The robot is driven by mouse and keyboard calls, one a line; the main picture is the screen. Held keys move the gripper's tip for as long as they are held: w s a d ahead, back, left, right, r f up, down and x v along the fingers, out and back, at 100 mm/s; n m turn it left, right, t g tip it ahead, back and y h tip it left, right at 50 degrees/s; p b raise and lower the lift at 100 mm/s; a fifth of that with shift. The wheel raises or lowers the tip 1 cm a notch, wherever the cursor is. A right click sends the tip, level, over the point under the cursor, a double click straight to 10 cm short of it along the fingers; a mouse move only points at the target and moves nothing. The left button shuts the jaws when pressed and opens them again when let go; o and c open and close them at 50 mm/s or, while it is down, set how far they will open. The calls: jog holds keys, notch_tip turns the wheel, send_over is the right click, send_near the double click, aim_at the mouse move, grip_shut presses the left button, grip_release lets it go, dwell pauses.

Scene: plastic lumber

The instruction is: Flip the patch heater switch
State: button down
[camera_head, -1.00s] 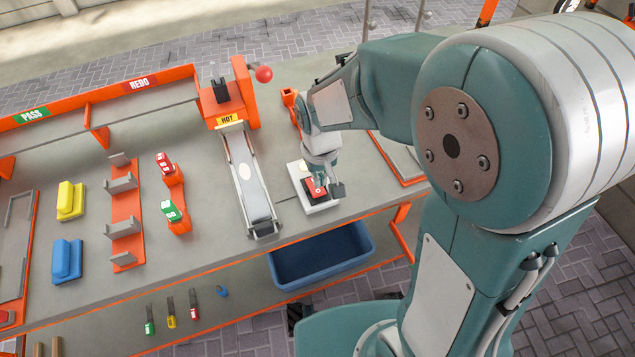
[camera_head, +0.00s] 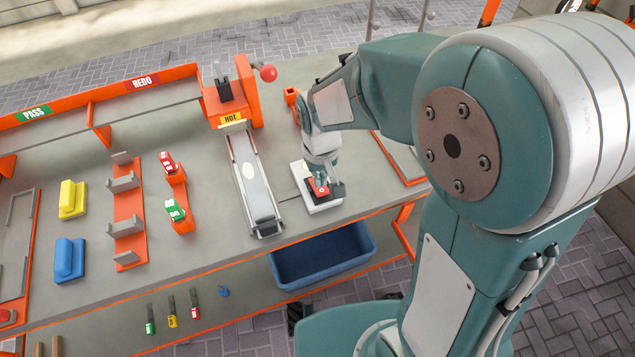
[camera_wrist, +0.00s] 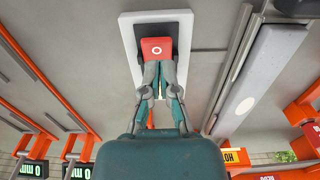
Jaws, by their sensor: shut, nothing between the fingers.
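The switch is a red rocker marked "O" (camera_wrist: 157,48) in a dark frame on a white base plate (camera_wrist: 130,40). In the head view the red rocker (camera_head: 318,187) sits on its white plate (camera_head: 322,205) near the bench's front edge, partly covered by my gripper. My gripper (camera_wrist: 159,66) is shut and empty. Its fingertips are at the near edge of the rocker in the wrist view. I cannot tell whether they press on it. My gripper also shows in the head view (camera_head: 322,182), pointing down over the switch.
Left of the switch is a metal trough (camera_head: 264,228) with a grey strip, leading to an orange press (camera_head: 240,95) with a "HOT" label and red ball handle (camera_head: 268,73). A blue bin (camera_head: 290,270) is below. An orange stand (camera_head: 176,190) holds two tagged items.

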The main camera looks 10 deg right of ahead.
aim_at(321, 190)
jog(key=shift+d, duration=0.2)
jog(key=shift+a+f, duration=0.1)
jog(key=shift+f, duration=1.35)
dwell(0.8)
jog(key=shift+r, duration=3.5)
